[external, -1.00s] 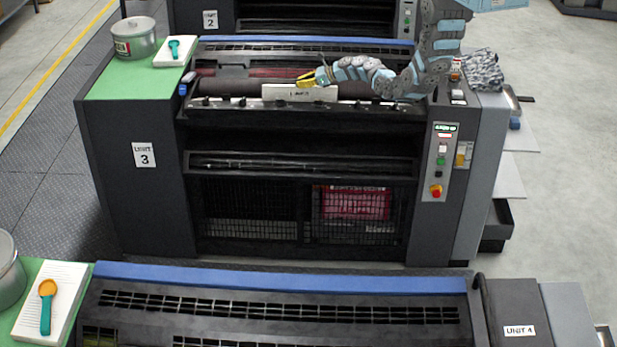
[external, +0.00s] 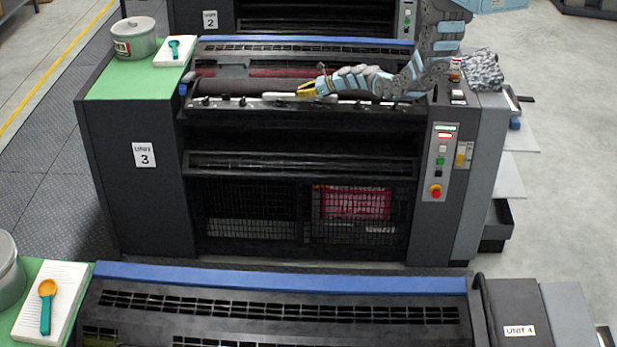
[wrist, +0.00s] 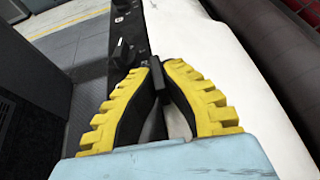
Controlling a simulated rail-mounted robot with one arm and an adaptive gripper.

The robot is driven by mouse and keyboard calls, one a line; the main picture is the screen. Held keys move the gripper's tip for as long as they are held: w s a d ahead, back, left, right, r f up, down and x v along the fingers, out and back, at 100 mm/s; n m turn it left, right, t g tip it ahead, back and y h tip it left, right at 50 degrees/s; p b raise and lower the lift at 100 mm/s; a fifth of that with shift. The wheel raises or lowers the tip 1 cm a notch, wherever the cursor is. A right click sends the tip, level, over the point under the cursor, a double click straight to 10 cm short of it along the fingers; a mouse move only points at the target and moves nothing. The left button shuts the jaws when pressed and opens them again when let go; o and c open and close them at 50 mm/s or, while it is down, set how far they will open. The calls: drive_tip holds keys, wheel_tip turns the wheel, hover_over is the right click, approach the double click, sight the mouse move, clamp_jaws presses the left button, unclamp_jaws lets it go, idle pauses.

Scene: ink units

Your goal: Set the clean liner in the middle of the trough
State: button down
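The white liner (external: 279,96) shows edge-on as a thin pale strip along the front of the rollers on Unit 3, at the trough, around the middle of its width. The trough's inside is hidden. My yellow-fingered gripper (external: 305,91) is at the liner's right part. In the wrist view the liner is a broad white surface (wrist: 215,60) beside and under the fingers. Whether the liner rests fully on the trough is not clear.
Dark rollers (external: 225,87) lie just behind the liner. Black knobs line the front rail (external: 380,106). A grey can (external: 136,45) and a pad with a teal scoop (external: 174,48) stand on the green left top. A crumpled rag (external: 482,70) lies at right.

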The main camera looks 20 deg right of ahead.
drive_tip(key=shift+f, duration=0.5)
drive_tip(key=c, duration=1.2)
unclamp_jaws()
drive_tip(key=shift+c, duration=0.2)
